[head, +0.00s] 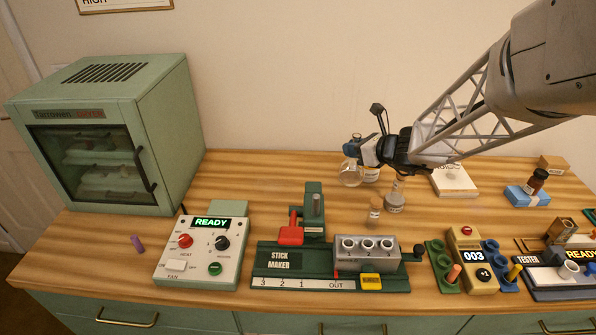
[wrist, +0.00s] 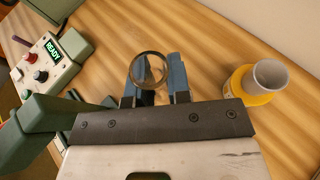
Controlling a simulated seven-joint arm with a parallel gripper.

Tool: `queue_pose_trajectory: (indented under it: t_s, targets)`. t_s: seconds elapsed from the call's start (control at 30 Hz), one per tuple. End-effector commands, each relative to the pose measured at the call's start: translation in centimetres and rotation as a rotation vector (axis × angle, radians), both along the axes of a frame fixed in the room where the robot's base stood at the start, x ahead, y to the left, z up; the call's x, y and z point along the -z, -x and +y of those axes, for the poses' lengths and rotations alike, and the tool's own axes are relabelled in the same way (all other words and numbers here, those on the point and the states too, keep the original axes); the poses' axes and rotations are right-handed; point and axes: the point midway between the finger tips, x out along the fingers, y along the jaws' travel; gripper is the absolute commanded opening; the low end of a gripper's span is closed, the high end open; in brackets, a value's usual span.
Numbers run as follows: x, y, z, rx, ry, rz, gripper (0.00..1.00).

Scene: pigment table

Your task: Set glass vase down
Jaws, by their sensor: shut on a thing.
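The glass vase (head: 351,174) is clear and round-bodied, at the back of the table in the head view. My gripper (head: 358,151) is shut on it near its neck, reaching in from the right. In the wrist view the vase's round rim (wrist: 149,54) shows between the blue fingers of my gripper (wrist: 153,80). The vase looks about upright. I cannot tell whether its base touches the wooden table (head: 240,180). The fingers hide part of its neck.
A yellow flask with a grey neck (wrist: 268,75) stands close to the right of my gripper in the wrist view. A glass flask (head: 395,200) and small jar (head: 375,212) stand nearby. The stick maker (head: 280,262) is in front. Table left of the vase is clear.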

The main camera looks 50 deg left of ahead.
Motion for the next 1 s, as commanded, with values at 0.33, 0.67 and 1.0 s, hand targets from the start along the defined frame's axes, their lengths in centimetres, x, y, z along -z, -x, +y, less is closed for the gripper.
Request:
queue_pose_trajectory:
  t_s: [0.33, 0.67, 1.0]
  targets:
    - [-0.5, 2.0, 4.2, -0.117, -0.011, -0.006, 0.0]
    - [-1.3, 7.5, 12.8, -0.384, -0.022, -0.014, 0.0]
    - [-1.5, 13.6, 19.6, -0.634, -0.008, -0.013, 0.0]
